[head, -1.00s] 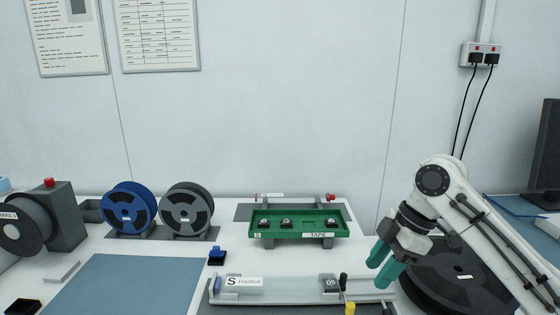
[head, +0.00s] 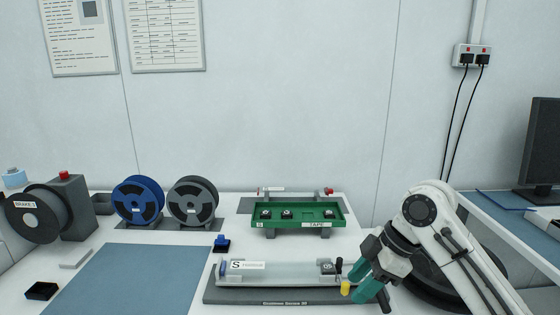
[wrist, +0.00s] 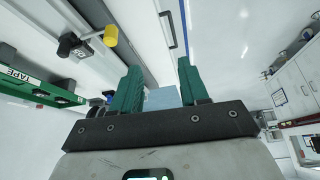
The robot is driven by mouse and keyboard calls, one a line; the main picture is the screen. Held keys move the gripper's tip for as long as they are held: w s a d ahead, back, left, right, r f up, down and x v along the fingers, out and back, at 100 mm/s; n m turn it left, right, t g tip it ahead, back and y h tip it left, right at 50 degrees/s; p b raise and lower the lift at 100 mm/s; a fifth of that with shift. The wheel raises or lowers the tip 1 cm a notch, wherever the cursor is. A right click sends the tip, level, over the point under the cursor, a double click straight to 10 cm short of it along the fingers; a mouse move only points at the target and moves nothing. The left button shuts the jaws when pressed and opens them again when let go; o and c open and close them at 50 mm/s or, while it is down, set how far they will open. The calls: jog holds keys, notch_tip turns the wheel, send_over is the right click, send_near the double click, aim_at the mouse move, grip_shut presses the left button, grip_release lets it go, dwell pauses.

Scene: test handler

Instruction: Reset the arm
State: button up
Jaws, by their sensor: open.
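My gripper (head: 364,285) is at the lower right in the head view, at the end of my white arm. Its two green fingers are apart with nothing between them, as the wrist view (wrist: 157,88) also shows. The fingers are beside the right end of the grey fixture labelled S (head: 285,297), close to its yellow-tipped lever (head: 346,288). I cannot tell whether they touch it. The yellow tip also shows in the wrist view (wrist: 111,36).
A green tray labelled TAPE (head: 333,222) with several dark parts stands behind the fixture. Blue (head: 137,200) and grey (head: 192,203) reels stand at the left. A dark reel (head: 424,283) lies partly behind my arm. The blue mat (head: 135,280) is clear.

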jog(key=s+a+f+m+t+y, duration=0.1)
jog(key=s+a+f+m, duration=0.35)
jog(key=f, duration=0.35)
jog(key=s+d+f+m+t, duration=0.1)
jog(key=s+f+m, duration=0.4)
jog(key=s+f, duration=0.45)
jog(key=s+d+f+m+h, duration=0.2)
jog(key=s+d, duration=0.3)
jog(key=s, duration=0.3)
jog(key=s+d+f+m+g+h, duration=0.1)
jog(key=s+d+f+m+h, duration=0.1)
jog(key=s+d, duration=0.3)
jog(key=s+d+f+m+h, duration=0.2)
jog(key=s+d+f+m, duration=0.2)
jog(key=s, duration=0.6)
jog(key=shift+s+d+g+h, duration=0.3)
jog(key=shift+s+d, duration=0.1)
jog(key=shift+d, duration=0.05)
